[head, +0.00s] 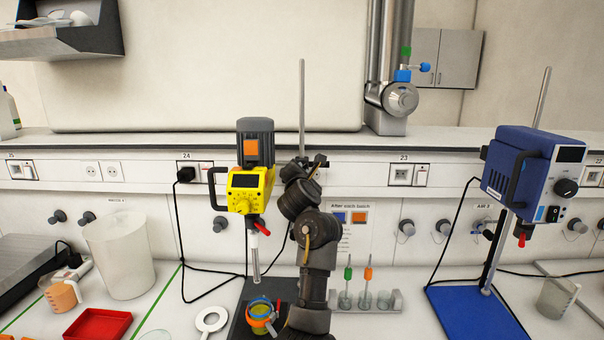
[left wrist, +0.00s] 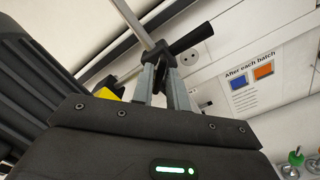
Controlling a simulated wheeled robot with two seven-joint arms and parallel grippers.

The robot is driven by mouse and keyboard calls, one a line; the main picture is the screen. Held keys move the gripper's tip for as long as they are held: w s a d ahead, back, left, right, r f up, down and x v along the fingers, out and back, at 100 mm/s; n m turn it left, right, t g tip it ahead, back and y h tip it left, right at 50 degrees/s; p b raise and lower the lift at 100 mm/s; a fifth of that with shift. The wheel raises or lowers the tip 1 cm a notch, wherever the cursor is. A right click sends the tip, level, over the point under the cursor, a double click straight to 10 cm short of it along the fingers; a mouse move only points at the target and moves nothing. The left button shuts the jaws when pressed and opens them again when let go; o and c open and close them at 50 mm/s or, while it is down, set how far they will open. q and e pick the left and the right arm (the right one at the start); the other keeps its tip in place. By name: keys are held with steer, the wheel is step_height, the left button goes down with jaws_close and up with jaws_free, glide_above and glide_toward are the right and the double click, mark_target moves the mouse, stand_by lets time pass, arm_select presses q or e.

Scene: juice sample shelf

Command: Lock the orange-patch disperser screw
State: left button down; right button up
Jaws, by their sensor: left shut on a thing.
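The yellow disperser (head: 245,180) with a grey motor and an orange patch (head: 251,147) hangs upright on a metal rod (head: 302,100). My left arm rises in front of the rod. My left gripper (head: 309,163) is at the clamp height, right of the disperser, and its fingertips are small and partly hidden there. In the left wrist view my left gripper (left wrist: 162,82) is shut on a dark screw part (left wrist: 159,60) beside the rod (left wrist: 133,20). A black bar (left wrist: 191,38) sticks out behind the fingers. The screw's turn angle cannot be told. My right gripper is not in view.
A rack (head: 385,300) with glassware is right of the arm. A blue device (head: 530,170) on a blue base (head: 475,312) stands at right. A large beaker (head: 118,255) and red tray (head: 98,325) are left.

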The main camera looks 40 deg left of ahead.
arm_select(q)
steer(key=m+p, duration=0.2)
steer(key=m, duration=0.6)
steer(key=shift+w+d+f, duration=0.1)
steer(key=shift+m, duration=0.4)
steer(key=c, duration=1.4)
jaws_free()
steer(key=shift+f, duration=0.1)
